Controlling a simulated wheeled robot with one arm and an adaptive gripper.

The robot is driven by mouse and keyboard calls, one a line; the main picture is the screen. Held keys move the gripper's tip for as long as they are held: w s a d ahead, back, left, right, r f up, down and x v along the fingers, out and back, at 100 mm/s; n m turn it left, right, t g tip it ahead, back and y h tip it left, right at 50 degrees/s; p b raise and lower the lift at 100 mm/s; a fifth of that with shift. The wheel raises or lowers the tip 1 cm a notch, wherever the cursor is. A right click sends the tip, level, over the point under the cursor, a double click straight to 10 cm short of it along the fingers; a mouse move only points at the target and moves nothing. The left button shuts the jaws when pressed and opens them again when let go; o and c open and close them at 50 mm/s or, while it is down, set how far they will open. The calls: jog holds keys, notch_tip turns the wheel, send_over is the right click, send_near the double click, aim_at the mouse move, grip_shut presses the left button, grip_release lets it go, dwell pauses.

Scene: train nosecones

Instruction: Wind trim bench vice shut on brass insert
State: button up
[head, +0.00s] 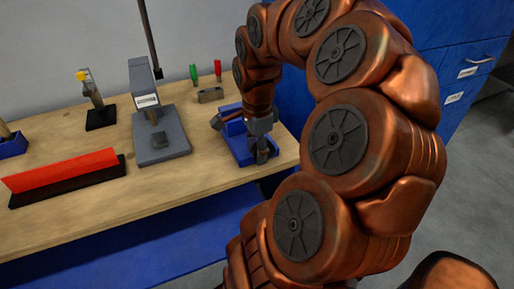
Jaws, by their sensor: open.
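The blue bench vice (235,129) sits near the right end of the wooden bench. My gripper (263,154) points down at the vice's right front side and is open. At this size I cannot tell whether its fingers touch the vice or its handle. The gripper covers part of the vice, so the jaw gap does not show clearly. I cannot make out a brass insert in this view.
On the wooden bench (190,186) stand a grey press (141,88), a red bar (62,171) on a dark base, a yellow-topped stand (92,92) and a screwdriver holder (210,95). Blue cabinets (455,62) stand at the right. The bench front is mostly clear.

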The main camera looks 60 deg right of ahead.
grip_shut()
dwell(0.5)
jog(key=shift+d+f+b, duration=0.1)
jog(key=shift+b, duration=0.35)
jog(key=shift+t+y+b, duration=0.4)
jog(key=shift+y+b, duration=0.2)
jog(key=shift+b, duration=0.15)
jog(key=t+y+b, duration=0.1)
jog(key=y+b, duration=0.1)
jog(key=b, duration=0.1)
jog(key=shift+s+d+t+y, duration=0.15)
jog(key=shift+d+t+y, duration=0.15)
jog(key=shift+t, duration=0.1)
jog(key=t+y, duration=0.1)
jog(key=r+t+y, duration=0.1)
jog(key=y, duration=0.1)
jog(key=shift+s+d+b, duration=0.2)
jog(key=shift+b, duration=0.15)
jog(key=shift+s+d+r+t+y+p, duration=0.1)
jog(key=shift+d+r+t+y+p, duration=0.05)
jog(key=shift+t+y+p, duration=0.8)
jog(key=y+p, duration=0.2)
jog(key=shift+s+d+t+p, duration=0.1)
jog(key=shift+t+p, duration=0.25)
jog(key=shift+p, duration=0.05)
